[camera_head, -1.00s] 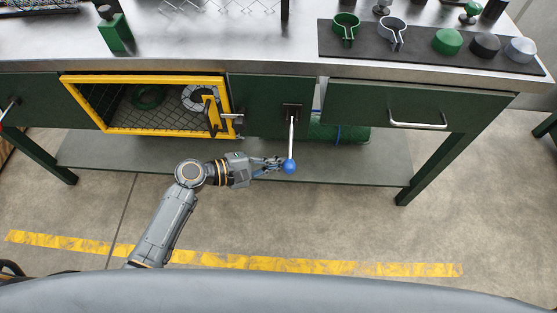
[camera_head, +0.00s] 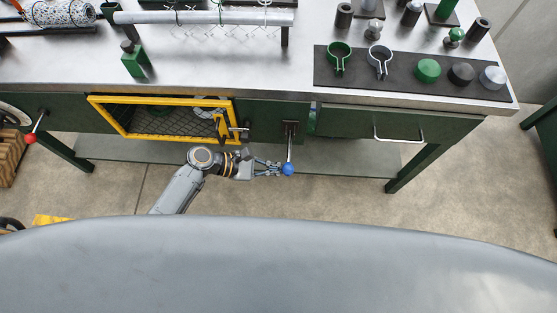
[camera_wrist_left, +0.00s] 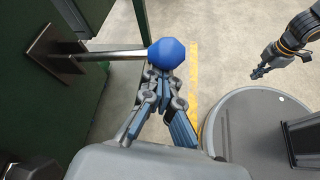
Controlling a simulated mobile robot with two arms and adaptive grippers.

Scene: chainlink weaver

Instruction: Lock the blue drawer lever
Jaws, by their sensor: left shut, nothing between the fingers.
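The blue lever has a silver rod and a blue ball knob (camera_head: 288,169). It hangs down from a dark square plate (camera_head: 290,127) on the green bench front, left of the drawer (camera_head: 355,123) with a silver handle. My left gripper (camera_head: 277,168) is shut and empty, its fingertips at the left side of the knob. In the left wrist view the fingertips (camera_wrist_left: 160,84) are right against or just beside the knob (camera_wrist_left: 166,53); I cannot tell if they touch. My right gripper (camera_wrist_left: 259,73) shows small in the left wrist view, away from the lever; its jaws are unclear.
A yellow-framed mesh door (camera_head: 165,100) with a yellow latch stands left of the lever. A red-knobbed lever (camera_head: 30,138) is at the far left. A dark mat (camera_head: 400,83) with clamps and round caps lies on the bench top. Floor in front of the lever is clear.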

